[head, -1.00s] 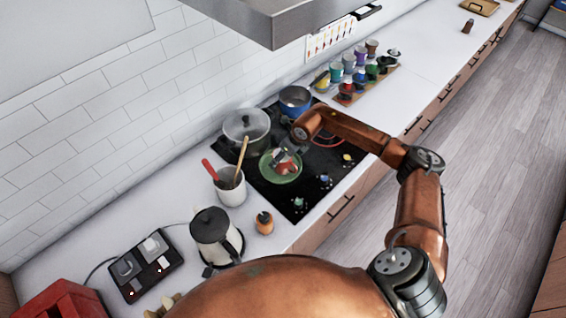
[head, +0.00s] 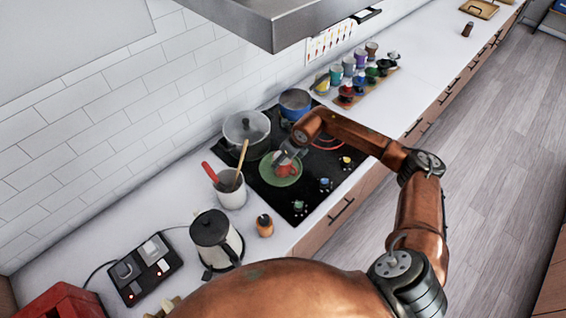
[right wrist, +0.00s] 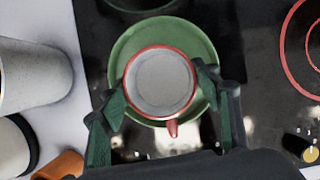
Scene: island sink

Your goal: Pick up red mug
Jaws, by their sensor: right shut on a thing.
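The red mug (right wrist: 160,82) stands upright on a green plate, seen from above in the right wrist view with its red rim, pale inside and handle toward the bottom. The green plate (right wrist: 201,47) is on the black cooktop. My right gripper (right wrist: 161,84) is shut on the mug, one finger on each side of it. In the head view the mug (head: 286,168) shows small and partly hidden by the right gripper (head: 284,158), on the green plate (head: 270,179). I cannot tell any gap between mug and plate. My left gripper is not in view.
A grey pot (head: 246,131) and a blue pot (head: 295,102) stand close behind on the cooktop (head: 265,197). A utensil crock (head: 231,190), a kettle (head: 217,240) and an orange-brown shaker (head: 264,225) are to the left.

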